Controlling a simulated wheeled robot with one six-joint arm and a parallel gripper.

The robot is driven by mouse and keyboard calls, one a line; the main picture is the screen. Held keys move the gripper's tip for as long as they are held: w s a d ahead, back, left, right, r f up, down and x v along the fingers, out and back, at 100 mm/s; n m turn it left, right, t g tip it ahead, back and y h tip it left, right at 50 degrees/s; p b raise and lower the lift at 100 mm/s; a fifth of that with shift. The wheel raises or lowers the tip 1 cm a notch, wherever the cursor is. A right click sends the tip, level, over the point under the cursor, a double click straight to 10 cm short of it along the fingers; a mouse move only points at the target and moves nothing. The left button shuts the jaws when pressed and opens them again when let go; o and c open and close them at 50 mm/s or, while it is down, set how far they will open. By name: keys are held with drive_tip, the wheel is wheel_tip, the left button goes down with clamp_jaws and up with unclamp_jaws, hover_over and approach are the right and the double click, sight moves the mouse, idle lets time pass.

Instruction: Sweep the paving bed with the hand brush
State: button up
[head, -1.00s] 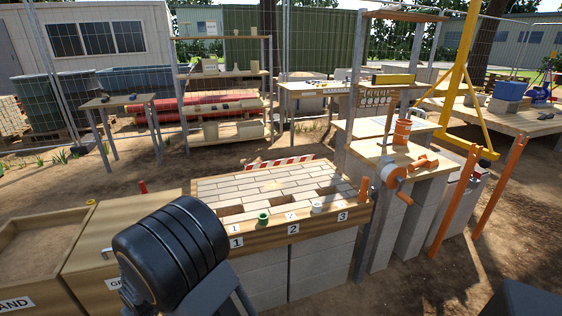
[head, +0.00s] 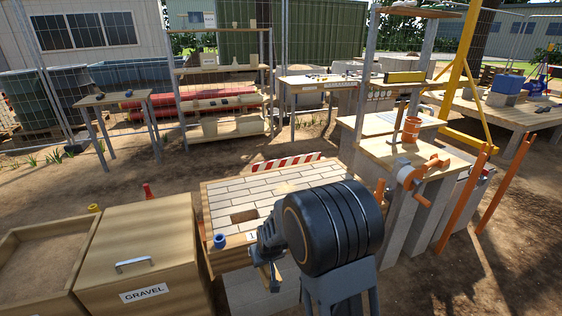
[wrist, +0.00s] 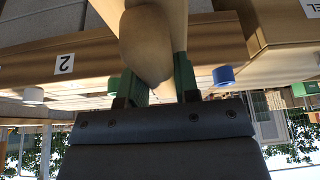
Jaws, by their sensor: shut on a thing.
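The paving bed (head: 235,195) is a block-sided bench topped with pale bricks, with a dark open gap showing near its left front. My arm covers its right and front part in the head view. In the wrist view my gripper (wrist: 160,78) is shut, with its green fingers on either side of a rounded wooden handle, which I take to be the hand brush (wrist: 147,45). Its bristles are not visible, so I cannot tell whether it touches the bricks. In the head view my gripper is low at the bed's front edge, mostly hidden by my wrist.
A blue cup-like piece (head: 219,241) stands at the bed's left front corner; it also shows in the wrist view (wrist: 223,76). A white piece (wrist: 32,95) and number plate 2 (wrist: 64,64) show there too. The gravel box (head: 140,250) adjoins left. A striped barrier (head: 286,162) stands behind.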

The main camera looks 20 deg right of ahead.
drive_tip(key=shift+m, duration=0.4)
drive_tip(key=w+d+r, duration=0.3)
drive_tip(key=d, duration=0.4)
drive_tip(key=w+d+r, duration=0.3)
drive_tip(key=d, duration=0.4)
drive_tip(key=w+d+r, duration=0.3)
drive_tip(key=d, duration=0.4)
drive_tip(key=shift+w+r, duration=0.1)
drive_tip(key=shift+w, duration=0.05)
drive_tip(key=shift+a, duration=0.15)
